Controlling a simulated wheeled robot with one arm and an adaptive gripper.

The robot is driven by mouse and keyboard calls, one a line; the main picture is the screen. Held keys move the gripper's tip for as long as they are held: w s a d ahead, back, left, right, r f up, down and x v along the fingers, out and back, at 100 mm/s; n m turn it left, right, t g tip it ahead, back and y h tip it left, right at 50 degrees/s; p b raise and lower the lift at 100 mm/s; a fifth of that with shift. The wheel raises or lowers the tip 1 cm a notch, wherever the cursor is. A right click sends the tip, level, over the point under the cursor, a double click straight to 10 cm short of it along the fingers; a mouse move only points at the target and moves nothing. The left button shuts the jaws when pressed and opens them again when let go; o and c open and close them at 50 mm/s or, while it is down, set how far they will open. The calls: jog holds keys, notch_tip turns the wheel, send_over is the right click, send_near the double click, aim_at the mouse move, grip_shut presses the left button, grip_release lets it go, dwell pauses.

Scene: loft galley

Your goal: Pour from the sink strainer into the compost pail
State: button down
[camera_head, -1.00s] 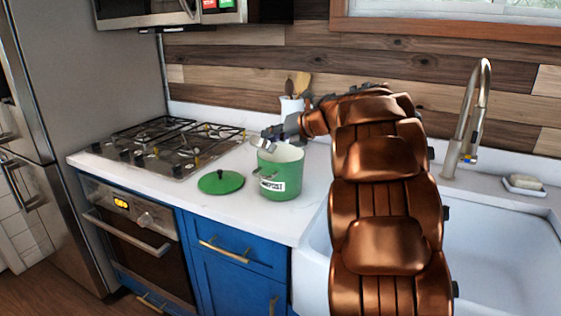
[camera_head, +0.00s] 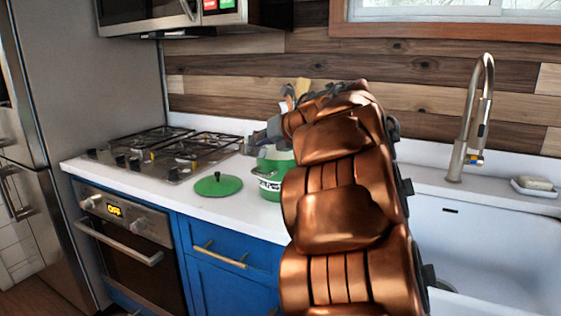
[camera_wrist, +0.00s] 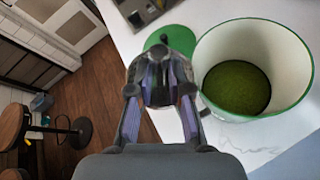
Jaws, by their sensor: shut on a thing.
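The compost pail (camera_head: 270,186), green with a white label, stands on the counter, its right part hidden by my arm. In the wrist view the pail (camera_wrist: 222,45) is at right, white inside, with a dark green layer at the bottom. My gripper (camera_wrist: 162,82) is beside the pail's left rim and shut on a small grey metallic piece, taken as the sink strainer (camera_wrist: 160,68). It lies mostly hidden between the fingers, so its tilt and contents cannot be told.
A green lid (camera_head: 218,184) lies on the counter left of the pail. The gas stove (camera_head: 170,150) is farther left. A utensil holder (camera_head: 287,103) stands behind my arm. The white sink (camera_head: 490,240), tap (camera_head: 470,120) and soap dish (camera_head: 535,188) are at right.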

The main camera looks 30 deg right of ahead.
aim_at(247, 153)
jog(key=shift+s+a+f+n+h+b, duration=0.2)
jog(key=shift+a+f+b, duration=0.35)
jog(key=shift+b, duration=0.55)
jog(key=shift+s+a+f+n+h+b, duration=0.1)
jog(key=shift+a+f+n+h+b, duration=0.35)
jog(key=shift+b, duration=0.65)
jog(key=shift+s+a+f+t+b, duration=0.15)
jog(key=shift+a+f+t+b, duration=0.25)
jog(key=shift+b, duration=0.6)
jog(key=shift+s+a+r+n+h+b, duration=0.15)
jog(key=shift+a+n+h+b, duration=0.1)
jog(key=shift+a+n+b, duration=0.35)
